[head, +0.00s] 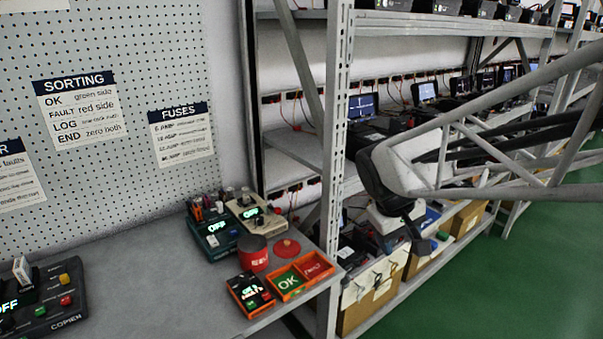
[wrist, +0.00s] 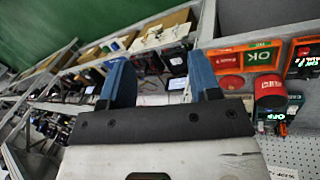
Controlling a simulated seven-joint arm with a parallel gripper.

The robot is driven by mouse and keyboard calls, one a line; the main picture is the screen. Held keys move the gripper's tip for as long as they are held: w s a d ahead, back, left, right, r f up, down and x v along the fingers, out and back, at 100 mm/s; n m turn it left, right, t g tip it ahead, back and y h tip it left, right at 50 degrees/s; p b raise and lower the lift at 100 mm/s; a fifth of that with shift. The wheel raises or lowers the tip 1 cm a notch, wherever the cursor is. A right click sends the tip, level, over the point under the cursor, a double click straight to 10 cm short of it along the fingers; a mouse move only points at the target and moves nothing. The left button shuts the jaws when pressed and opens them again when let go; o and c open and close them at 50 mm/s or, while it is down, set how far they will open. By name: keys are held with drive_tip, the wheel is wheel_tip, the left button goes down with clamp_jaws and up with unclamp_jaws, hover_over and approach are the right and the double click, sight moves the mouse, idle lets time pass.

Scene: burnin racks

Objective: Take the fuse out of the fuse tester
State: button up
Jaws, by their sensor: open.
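A teal device (head: 215,233) with a lit OFF display and several small upright parts on top stands at the back of the grey bench. A beige device (head: 250,211), also reading OFF, stands beside it. I cannot tell which is the fuse tester, and no fuse can be made out clearly. The teal device also shows at the right of the wrist view (wrist: 283,112). My gripper (head: 412,243) is open and empty, right of the bench and in front of the shelving, well apart from both devices. Its two blue fingers are spread in the wrist view (wrist: 160,65).
A red can (head: 253,253), a red disc (head: 287,248), an orange-framed device (head: 250,294) and an orange tray with OK and red sides (head: 318,263) crowd the bench's right end. A dark button box (head: 68,302) is at left. Metal shelving (head: 335,130) rises beside the bench. Mid-bench is clear.

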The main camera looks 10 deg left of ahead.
drive_tip(key=w+a+f+n+h, duration=0.2)
drive_tip(key=w+a+f+n, duration=0.35)
drive_tip(key=w+a, duration=0.7)
drive_tip(key=n+t, duration=1.1)
drive_tip(key=n, duration=1)
approach(243, 193)
drive_tip(key=w, duration=0.1)
drive_tip(key=w+d+f, duration=0.1)
drive_tip(key=w, duration=0.1)
drive_tip(key=shift+d+y, duration=0.2)
drive_tip(key=shift+y, duration=0.1)
drive_tip(key=shift+w+f, duration=0.1)
drive_tip(key=shift+x, duration=1.25)
drive_tip(key=shift+x, duration=2.6)
